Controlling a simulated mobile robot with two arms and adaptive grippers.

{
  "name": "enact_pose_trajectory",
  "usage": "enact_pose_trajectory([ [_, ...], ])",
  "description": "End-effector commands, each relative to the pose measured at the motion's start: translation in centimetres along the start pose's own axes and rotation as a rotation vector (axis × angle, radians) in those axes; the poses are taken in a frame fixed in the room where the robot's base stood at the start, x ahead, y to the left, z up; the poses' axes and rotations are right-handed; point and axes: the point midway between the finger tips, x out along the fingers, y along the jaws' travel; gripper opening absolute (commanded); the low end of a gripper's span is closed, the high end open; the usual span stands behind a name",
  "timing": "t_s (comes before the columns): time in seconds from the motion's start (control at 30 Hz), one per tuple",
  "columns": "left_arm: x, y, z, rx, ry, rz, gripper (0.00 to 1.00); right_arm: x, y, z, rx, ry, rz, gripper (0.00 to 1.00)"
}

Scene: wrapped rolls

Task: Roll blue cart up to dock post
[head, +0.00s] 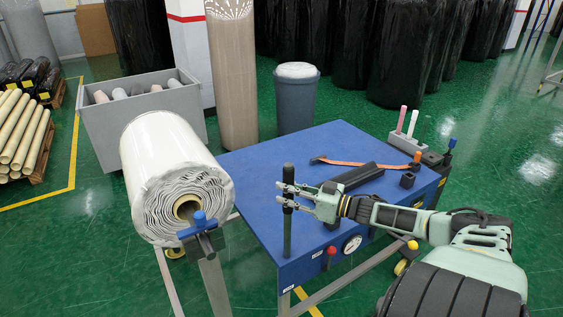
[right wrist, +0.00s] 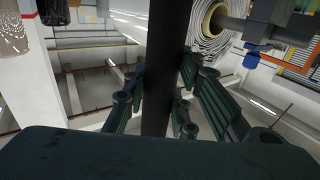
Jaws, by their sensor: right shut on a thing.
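The blue cart (head: 255,165) stands in the middle of the head view, with a flat blue top. A black upright handle (head: 288,235) rises at its near left side. My right gripper (head: 286,197) reaches in from the right and is shut on this handle. In the right wrist view, the dark handle (right wrist: 160,70) stands between the green finger links of my right gripper (right wrist: 158,110). I cannot tell which thing is the dock post. My left gripper is not in the head view.
A wrapped white roll (head: 165,170) sits on a stand with a blue knob (head: 200,218), close to the cart's left. A grey bin (head: 140,120) and a grey barrel (head: 297,105) stand behind. An orange strap (head: 365,165) lies on the cart. Green floor is open at right.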

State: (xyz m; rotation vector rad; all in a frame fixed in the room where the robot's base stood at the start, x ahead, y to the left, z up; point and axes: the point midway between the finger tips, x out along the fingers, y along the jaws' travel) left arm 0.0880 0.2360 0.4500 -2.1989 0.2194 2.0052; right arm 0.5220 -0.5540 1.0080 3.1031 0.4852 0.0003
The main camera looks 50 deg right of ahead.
Motion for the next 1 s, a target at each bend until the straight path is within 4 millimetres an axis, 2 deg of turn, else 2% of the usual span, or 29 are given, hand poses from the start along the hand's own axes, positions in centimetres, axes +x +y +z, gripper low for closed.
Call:
enact_pose_trajectory([
  [0.5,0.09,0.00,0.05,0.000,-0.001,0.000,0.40,-0.29,0.73,-0.22,-0.001,0.002,0.007,0.00],
  [0.53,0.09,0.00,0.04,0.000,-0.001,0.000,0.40,-0.29,0.74,-0.23,-0.001,0.002,0.007,0.27],
  [0.6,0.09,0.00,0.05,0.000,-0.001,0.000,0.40,-0.28,0.73,-0.23,-0.001,0.002,0.007,0.33],
  [0.73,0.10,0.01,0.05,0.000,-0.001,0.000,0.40,-0.28,0.62,-0.16,0.000,0.002,0.004,0.45],
  [1.0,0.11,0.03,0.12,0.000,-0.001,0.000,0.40,-0.29,0.45,-0.02,0.001,0.001,0.002,0.45],
])
